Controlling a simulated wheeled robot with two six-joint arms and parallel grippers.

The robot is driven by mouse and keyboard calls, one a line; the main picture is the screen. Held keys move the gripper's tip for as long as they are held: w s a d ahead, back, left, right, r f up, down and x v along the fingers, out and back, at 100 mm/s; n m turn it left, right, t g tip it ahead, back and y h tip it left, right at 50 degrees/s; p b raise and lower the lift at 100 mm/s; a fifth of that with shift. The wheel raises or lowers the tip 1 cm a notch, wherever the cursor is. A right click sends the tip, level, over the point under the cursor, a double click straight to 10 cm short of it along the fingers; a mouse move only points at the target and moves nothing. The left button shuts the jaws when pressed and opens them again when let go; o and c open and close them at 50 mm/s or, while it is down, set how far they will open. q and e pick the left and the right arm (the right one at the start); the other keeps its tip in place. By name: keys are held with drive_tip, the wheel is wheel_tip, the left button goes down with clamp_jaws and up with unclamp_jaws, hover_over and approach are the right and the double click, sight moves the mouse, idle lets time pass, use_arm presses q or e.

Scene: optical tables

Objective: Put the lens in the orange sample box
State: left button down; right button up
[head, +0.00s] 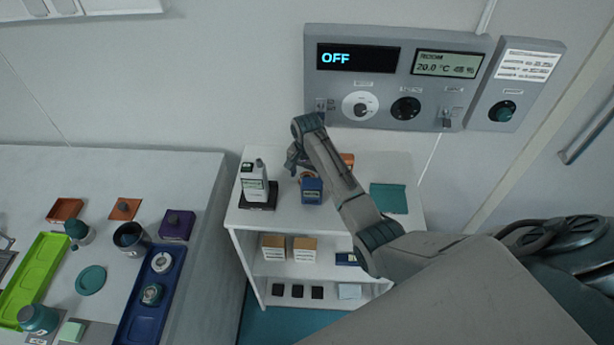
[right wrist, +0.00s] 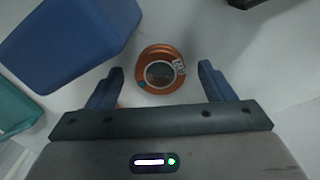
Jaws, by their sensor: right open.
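In the right wrist view, a round lens (right wrist: 161,73) with an orange rim and a dark glassy middle lies on the white surface. It sits between and just beyond the fingertips of my right gripper (right wrist: 160,78), which is open and apart from it. In the head view, my right gripper (head: 298,165) is over the white shelf top; the lens (head: 306,176) shows partly beside it, behind a blue box. An orange box-like item (head: 65,210) stands on the left table. Another orange item (head: 348,160) is partly hidden behind my right arm. I cannot tell which is the sample box. My left gripper is not in view.
The blue box (head: 312,191) stands close to the lens, also in the right wrist view (right wrist: 70,45). A white bottle (head: 254,180) stands left on the shelf (head: 240,217); a teal item (head: 388,198) lies right. The left table holds a green tray (head: 38,275) and blue tray (head: 140,318).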

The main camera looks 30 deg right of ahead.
drive_tip(key=shift+f, duration=0.2)
drive_tip(key=c, duration=1.1)
drive_tip(key=shift+c, duration=0.5)
drive_tip(key=shift+w+r, duration=0.1)
drive_tip(key=shift+r, duration=0.1)
